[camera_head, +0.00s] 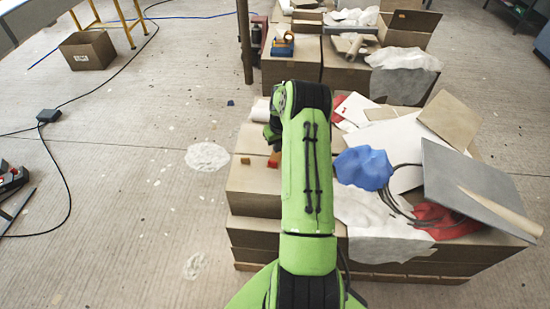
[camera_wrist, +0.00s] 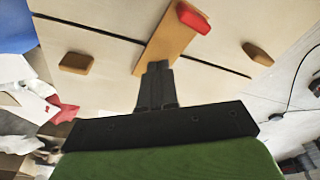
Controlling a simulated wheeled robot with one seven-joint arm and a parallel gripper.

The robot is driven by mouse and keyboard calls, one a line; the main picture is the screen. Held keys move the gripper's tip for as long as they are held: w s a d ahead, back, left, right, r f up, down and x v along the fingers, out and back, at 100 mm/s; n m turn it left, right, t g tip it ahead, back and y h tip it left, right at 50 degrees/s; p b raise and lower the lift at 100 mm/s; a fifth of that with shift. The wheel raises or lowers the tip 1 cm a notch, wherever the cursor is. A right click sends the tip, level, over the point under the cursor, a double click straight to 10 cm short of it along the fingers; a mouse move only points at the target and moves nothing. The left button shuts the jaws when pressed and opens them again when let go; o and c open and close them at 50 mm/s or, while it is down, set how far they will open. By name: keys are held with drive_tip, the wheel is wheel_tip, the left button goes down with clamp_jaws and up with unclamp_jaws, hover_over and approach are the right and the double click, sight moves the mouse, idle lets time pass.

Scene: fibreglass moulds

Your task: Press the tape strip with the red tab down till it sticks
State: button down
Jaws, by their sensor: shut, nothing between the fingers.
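The tape strip (camera_wrist: 171,43) is a flat orange-tan band with a red tab (camera_wrist: 194,18) at its far end. In the wrist view it lies across the dark seam between two cardboard surfaces. My gripper (camera_wrist: 158,66) is shut and empty, with its fingertips at the strip's near end. I cannot tell whether they touch it. In the head view the red tab (camera_head: 272,164) shows small on the box, just left of my arm, and my fingertips are hidden there.
Two small tan pieces (camera_wrist: 77,63) (camera_wrist: 258,53) lie on either side of the strip. Blue cloth (camera_head: 363,168), a grey panel (camera_head: 470,185) and loose sheets cover the boxes right of my arm. The floor at left is mostly open, with a black cable (camera_head: 62,170).

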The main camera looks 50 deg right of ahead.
drive_tip(key=shift+f+b, duration=0.6)
drive_tip(key=shift+f, duration=0.2)
idle(0.5)
idle(0.4)
wheel_tip(320, 180, up, 7)
drive_tip(key=p, duration=0.4)
idle(0.6)
